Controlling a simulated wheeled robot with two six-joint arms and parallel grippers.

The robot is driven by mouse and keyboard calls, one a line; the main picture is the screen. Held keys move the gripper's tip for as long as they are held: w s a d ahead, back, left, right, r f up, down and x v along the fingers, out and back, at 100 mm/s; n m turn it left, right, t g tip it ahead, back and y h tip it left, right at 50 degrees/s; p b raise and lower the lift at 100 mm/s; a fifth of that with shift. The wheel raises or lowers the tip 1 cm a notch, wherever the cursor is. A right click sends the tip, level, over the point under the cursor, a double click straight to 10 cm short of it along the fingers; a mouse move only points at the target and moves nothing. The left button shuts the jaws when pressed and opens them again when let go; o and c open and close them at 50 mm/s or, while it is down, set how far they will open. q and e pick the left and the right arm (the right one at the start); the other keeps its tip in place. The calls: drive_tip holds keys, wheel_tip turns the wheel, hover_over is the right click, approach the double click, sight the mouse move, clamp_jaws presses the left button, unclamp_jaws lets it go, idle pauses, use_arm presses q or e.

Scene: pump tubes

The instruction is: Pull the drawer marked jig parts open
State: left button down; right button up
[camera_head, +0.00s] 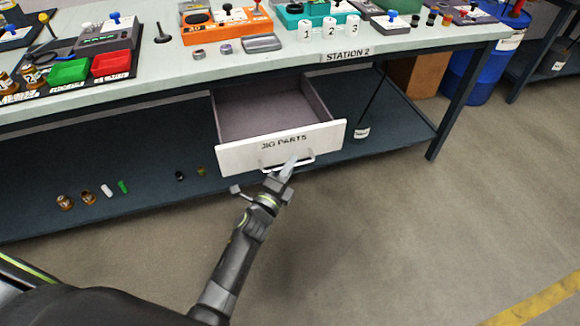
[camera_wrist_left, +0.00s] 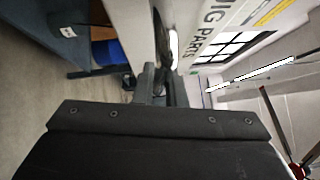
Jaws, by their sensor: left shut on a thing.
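The drawer marked jig parts (camera_head: 243,155) hangs open below the table top in the head view, and its inside looks empty. Its white front carries a light bar handle (camera_head: 302,163) near the lower edge. My left gripper (camera_head: 286,174) is at the handle, shut on it. In the left wrist view the gripper's fingers (camera_wrist_left: 164,88) reach to the handle, beside the lettered drawer front (camera_wrist_left: 198,50). The fingertips are partly hidden there. My right gripper is in neither view.
The workbench (camera_head: 400,52) marked station 2 holds bins, devices and white numbered cylinders. Several small parts lie on the dark lower shelf (camera_head: 150,180). A blue barrel (camera_head: 490,70) stands at the right. The floor (camera_head: 420,240) in front is clear.

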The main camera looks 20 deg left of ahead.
use_arm(q)
drive_tip(key=c, duration=1.5)
unclamp_jaws()
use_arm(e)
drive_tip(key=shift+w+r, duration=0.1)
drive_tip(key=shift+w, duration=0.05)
use_arm(q)
drive_tip(key=shift+s, duration=0.1)
